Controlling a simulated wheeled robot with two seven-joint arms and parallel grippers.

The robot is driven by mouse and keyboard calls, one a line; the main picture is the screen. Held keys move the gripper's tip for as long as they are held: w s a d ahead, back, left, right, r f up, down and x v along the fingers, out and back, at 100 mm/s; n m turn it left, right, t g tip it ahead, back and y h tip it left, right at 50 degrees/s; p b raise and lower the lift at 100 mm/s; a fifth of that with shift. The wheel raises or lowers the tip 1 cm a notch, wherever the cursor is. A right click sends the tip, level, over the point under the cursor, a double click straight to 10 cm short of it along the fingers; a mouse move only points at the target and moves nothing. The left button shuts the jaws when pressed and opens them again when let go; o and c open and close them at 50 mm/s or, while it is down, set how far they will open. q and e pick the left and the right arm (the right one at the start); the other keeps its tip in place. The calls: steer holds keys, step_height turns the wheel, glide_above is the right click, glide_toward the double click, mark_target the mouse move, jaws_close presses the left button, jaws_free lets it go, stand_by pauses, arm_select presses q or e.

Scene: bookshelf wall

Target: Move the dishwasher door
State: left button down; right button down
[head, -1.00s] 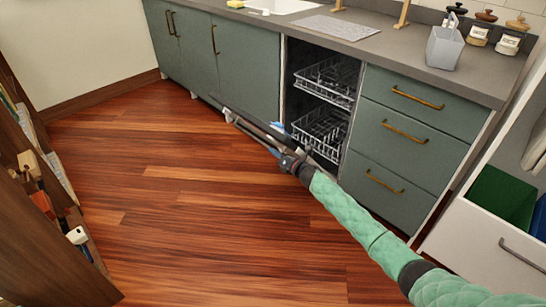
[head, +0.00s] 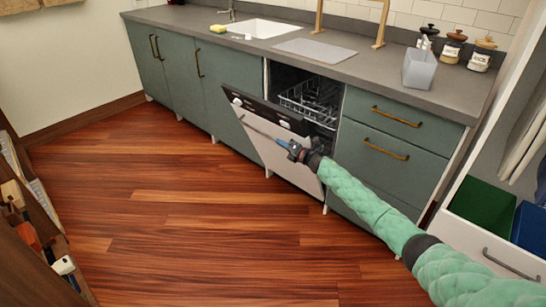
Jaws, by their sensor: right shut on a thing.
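The dishwasher door (head: 282,165) is tilted out from the cabinet front, partly open, with its pale outer panel facing the room and a dark strip along its top. A long bar handle (head: 262,132) runs across the upper part of the door. My right gripper (head: 288,148) is shut on the right end of the handle, with its arm reaching in from the lower right. The dishwasher's upper rack (head: 312,100) shows through the gap above the door; the lower part of the inside is mostly hidden behind the door. My left gripper is not in view.
Green cabinets (head: 205,85) and drawers (head: 385,150) flank the dishwasher under a grey counter (head: 375,70). A grey container (head: 419,68) and several jars stand on the counter. An open drawer with bins (head: 484,203) is at right. The wooden floor (head: 190,215) is clear.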

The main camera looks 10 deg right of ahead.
steer(key=w+d+r+m, duration=0.2)
steer(key=w+d+r, duration=0.2)
steer(key=w+d, duration=0.2)
steer(key=d, duration=0.2)
steer(key=shift+w+d+r+b, duration=0.2)
steer(key=shift+d+b, duration=0.1)
steer(key=shift+d, duration=0.1)
steer(key=c, duration=1.5)
jaws_free()
steer(key=shift+o, duration=0.2)
steer(key=v, duration=0.7)
steer(key=shift+s+d, duration=0.2)
steer(key=shift+s, duration=0.1)
